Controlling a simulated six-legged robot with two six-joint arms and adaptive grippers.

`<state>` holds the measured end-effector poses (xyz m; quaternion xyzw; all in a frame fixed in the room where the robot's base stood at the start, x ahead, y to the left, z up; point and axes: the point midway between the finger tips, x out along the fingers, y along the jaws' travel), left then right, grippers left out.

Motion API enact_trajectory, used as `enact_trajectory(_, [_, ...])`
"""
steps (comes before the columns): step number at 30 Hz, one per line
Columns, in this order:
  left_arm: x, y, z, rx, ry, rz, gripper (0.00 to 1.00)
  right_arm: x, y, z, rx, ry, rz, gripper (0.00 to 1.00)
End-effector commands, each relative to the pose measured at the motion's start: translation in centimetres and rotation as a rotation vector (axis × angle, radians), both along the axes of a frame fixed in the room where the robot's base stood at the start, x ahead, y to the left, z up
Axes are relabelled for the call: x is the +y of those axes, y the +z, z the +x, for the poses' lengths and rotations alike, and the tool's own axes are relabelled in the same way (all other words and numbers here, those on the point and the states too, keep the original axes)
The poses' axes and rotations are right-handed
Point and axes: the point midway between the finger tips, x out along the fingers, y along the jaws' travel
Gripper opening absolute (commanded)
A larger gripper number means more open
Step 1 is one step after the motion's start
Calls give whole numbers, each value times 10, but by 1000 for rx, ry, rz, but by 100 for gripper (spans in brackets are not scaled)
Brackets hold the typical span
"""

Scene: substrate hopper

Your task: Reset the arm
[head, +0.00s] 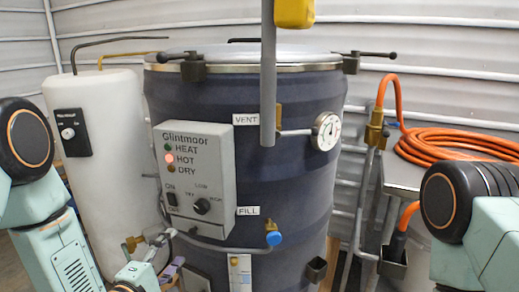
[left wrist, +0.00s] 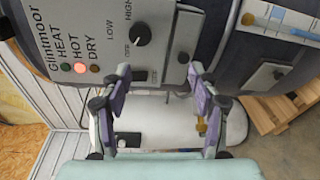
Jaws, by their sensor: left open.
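My left gripper (head: 172,272) shows low in the head view, in front of the lower left of the dark blue boiler (head: 290,200). In the left wrist view its two purple-padded fingers (left wrist: 160,92) stand wide apart with nothing between them. The grey Glintmoor control box (head: 195,180) is above the gripper in the head view; it also shows in the left wrist view (left wrist: 110,45). Its HOT light glows red. My right arm shows at the right edge of the head view, but its gripper is out of frame.
A white tank (head: 110,150) stands left of the boiler. A blue-handled valve (head: 273,238) and a pressure gauge (head: 327,131) project from the boiler. An orange hose (head: 460,143) lies coiled on a metal stand at right. A wooden pallet (left wrist: 275,113) lies on the floor.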

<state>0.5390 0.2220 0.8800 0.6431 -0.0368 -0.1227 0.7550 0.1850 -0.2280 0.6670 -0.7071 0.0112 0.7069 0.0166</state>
Motion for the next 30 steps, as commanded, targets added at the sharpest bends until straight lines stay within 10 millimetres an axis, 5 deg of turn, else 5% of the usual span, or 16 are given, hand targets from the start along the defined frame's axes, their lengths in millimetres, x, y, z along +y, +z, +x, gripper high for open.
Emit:
enact_trajectory(5, [4, -46, -21, 134, -45, 380, 62, 0, 0, 0, 0, 0, 0, 0])
enact_trajectory(11, [4, -107, -72, 334, -220, 788, 62, 0, 0, 0, 0, 0, 0, 0])
enact_trajectory(17, [4, -165, -158, 549, -547, 1131, 62, 0, 0, 0, 0, 0, 0, 0])
enact_trajectory(21, [5, -194, -241, 698, -865, 1289, 62, 0, 0, 0, 0, 0, 0, 0])
enact_trajectory(25, [6, -205, -306, 811, -1077, 1320, 62, 0, 0, 0, 0, 0, 0, 0])
enact_trajectory(30, [5, -210, -351, 888, -1172, 1305, 62, 0, 0, 0, 0, 0, 0, 0])
